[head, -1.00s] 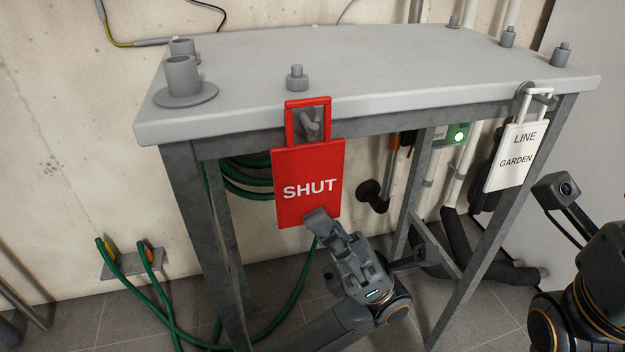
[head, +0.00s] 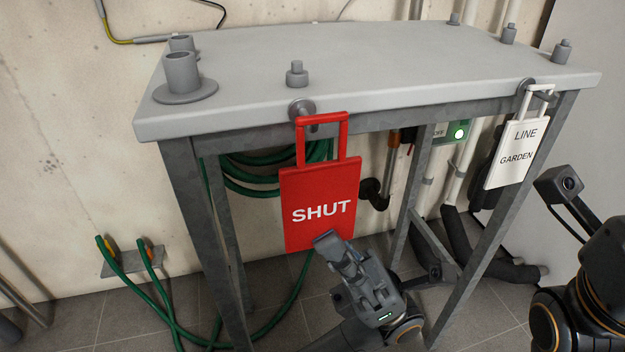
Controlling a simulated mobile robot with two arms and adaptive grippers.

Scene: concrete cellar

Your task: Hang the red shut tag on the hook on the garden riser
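The red SHUT tag (head: 319,203) with its square loop handle is in front of the left part of the bench's front edge, slightly tilted. My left gripper (head: 326,240) is at the tag's bottom edge, with one finger in front of it; it looks shut on the tag, the other finger hidden. A grey hook (head: 302,108) sits on the bench edge behind the loop's top left corner. The loop's top bar overlaps the hook's peg; I cannot tell whether they touch. My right arm shows at the right edge, its gripper fingers out of view.
A white LINE GARDEN tag (head: 515,148) is at a second hook (head: 527,88) on the bench's right. The grey bench top (head: 400,65) carries pegs and a cup-like socket (head: 183,75). Green hoses (head: 150,285) lie at lower left.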

